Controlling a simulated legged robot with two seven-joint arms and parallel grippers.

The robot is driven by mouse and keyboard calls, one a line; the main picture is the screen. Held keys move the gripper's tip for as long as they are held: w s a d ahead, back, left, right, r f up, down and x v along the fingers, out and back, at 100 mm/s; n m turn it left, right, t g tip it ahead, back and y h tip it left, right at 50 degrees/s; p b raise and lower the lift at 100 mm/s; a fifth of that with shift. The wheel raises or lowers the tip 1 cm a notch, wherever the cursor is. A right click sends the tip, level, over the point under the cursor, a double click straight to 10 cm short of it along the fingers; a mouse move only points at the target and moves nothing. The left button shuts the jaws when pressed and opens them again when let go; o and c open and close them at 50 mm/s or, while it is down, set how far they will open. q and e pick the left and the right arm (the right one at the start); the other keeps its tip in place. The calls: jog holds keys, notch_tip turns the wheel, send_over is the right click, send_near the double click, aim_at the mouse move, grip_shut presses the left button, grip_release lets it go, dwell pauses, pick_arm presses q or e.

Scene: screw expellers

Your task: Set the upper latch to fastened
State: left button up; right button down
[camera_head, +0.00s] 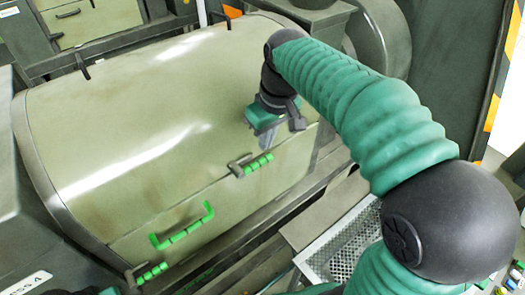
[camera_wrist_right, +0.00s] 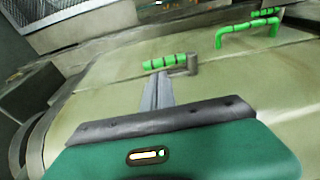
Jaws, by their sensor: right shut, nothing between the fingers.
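A latch with a ribbed green grip (camera_head: 258,164) and a dark grey bracket sits on the lower seam of the rounded olive cover, higher in the head view than a second green latch (camera_head: 151,272) at lower left. My right gripper (camera_head: 297,122) is shut and empty, above and to the right of the higher latch, apart from it in the head view. In the right wrist view the gripper's fingers (camera_wrist_right: 157,92) point toward the same latch (camera_wrist_right: 164,62), whose grip lies along the seam. I cannot tell whether it is fastened. My left gripper is not clearly seen.
A green bar handle (camera_head: 182,226) stands out from the lower panel between the latches; it also shows in the right wrist view (camera_wrist_right: 246,32). A perforated metal tray (camera_head: 345,245) lies at lower right. Dark rails run below the cover.

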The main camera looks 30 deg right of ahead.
aim_at(261, 161)
jog(key=f, duration=0.1)
jog(key=f+p, duration=0.1)
jog(key=f, duration=0.3)
jog(key=shift+w+a+f, duration=0.2)
jog(key=shift+w+a, duration=0.1)
jog(key=shift+w+d+f+p, duration=0.1)
jog(key=shift+f+p, duration=0.2)
jog(key=shift+w+d+f, duration=0.1)
jog(key=shift+d+f, duration=0.05)
jog(key=shift+f, duration=0.05)
